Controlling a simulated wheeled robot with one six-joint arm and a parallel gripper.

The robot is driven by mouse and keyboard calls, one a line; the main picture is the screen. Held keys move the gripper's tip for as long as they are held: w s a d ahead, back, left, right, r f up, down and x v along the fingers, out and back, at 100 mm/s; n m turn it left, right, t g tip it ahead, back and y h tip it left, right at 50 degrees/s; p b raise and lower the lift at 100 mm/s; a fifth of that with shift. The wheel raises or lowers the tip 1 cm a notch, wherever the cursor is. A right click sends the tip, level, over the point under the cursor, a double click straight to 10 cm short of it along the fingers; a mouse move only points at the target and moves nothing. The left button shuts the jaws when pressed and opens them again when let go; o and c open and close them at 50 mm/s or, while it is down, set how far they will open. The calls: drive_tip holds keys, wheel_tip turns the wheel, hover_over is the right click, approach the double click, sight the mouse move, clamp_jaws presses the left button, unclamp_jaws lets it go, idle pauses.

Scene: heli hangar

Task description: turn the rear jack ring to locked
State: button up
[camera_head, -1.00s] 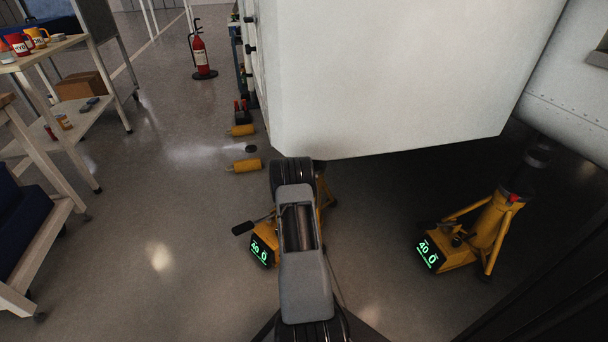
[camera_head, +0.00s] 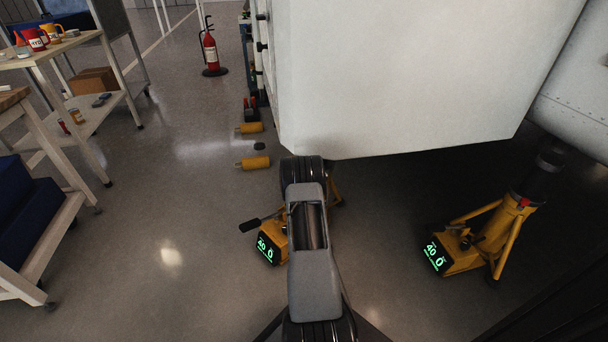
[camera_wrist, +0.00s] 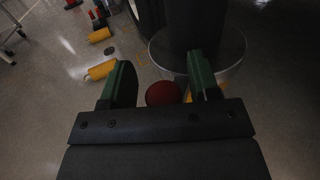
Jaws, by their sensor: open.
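Two yellow jacks show in the head view. The nearer one (camera_head: 273,238) is largely behind my arm under the white body, with a black handle and a lit display. The other jack (camera_head: 508,235) stands at the right, with a red collar (camera_head: 522,201) near its top and its own display. In the wrist view, my gripper (camera_wrist: 160,65) is open with two green-padded fingers. A dark red knob (camera_wrist: 163,94) shows between them. A round grey disc (camera_wrist: 215,48) around a dark column lies just ahead, partly behind the right finger. I cannot tell whether anything touches.
A large white body (camera_head: 400,80) hangs over the jacks. Yellow cylinders (camera_head: 252,163) lie on the floor left of the nearer jack. A fire extinguisher (camera_head: 210,52) stands behind them. Wooden carts (camera_head: 60,215) line the left. The floor between is clear.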

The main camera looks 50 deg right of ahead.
drive_tip(key=p+v, duration=0.4)
drive_tip(key=v, duration=0.9)
drive_tip(key=shift+a+p, duration=0.35)
drive_tip(key=shift+s, duration=0.1)
drive_tip(key=shift+c, duration=0.2)
